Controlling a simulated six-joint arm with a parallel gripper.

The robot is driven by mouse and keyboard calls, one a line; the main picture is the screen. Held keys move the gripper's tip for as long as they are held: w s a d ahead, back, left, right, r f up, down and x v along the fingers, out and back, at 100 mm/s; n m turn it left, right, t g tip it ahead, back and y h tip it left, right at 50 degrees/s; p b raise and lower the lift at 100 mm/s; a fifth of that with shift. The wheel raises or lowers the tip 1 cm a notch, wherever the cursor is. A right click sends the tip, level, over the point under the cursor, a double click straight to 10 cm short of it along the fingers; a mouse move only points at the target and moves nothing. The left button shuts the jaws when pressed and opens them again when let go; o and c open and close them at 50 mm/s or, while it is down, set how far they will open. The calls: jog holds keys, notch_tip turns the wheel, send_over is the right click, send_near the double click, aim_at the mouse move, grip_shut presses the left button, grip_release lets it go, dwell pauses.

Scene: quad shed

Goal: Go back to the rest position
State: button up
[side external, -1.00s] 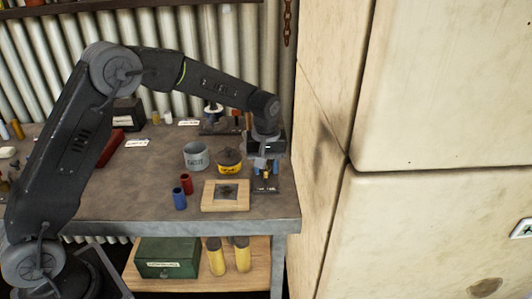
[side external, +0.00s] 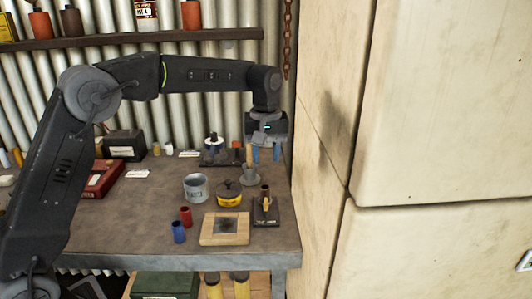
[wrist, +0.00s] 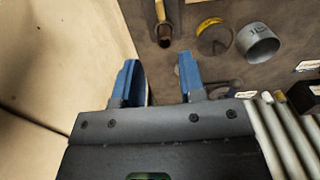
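My gripper (side external: 265,154) hangs above the back right part of the workbench (side external: 120,225), pointing down. Its two blue fingers are apart with nothing between them, as the wrist view (wrist: 159,78) also shows. Below and in front of it, a small dark stand (side external: 272,217) holds an upright brown piece (side external: 265,190). The gripper is clear of both.
A wooden frame (side external: 208,239), yellow pot with black lid (side external: 230,199), grey can (side external: 196,188), red cylinder (side external: 186,216) and blue cylinder (side external: 178,232) stand on the bench. A large cream cabinet (side external: 440,110) rises close on the right. A shelf (side external: 120,38) crosses the back wall.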

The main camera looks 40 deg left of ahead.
jog(key=s+r+m+t, duration=0.2)
jog(key=s+r, duration=0.1)
jog(key=s, duration=0.5)
jog(key=s+r+m+t, duration=0.1)
jog(key=s+r+m, duration=0.25)
jog(key=s, duration=0.45)
jog(key=s+f+m+t, duration=0.2)
jog(key=s+f, duration=0.3)
jog(key=s, duration=0.8)
jog(key=shift+s+a+m+t, duration=0.3)
jog(key=shift+s+a+m, duration=0.1)
jog(key=shift+m, duration=0.45)
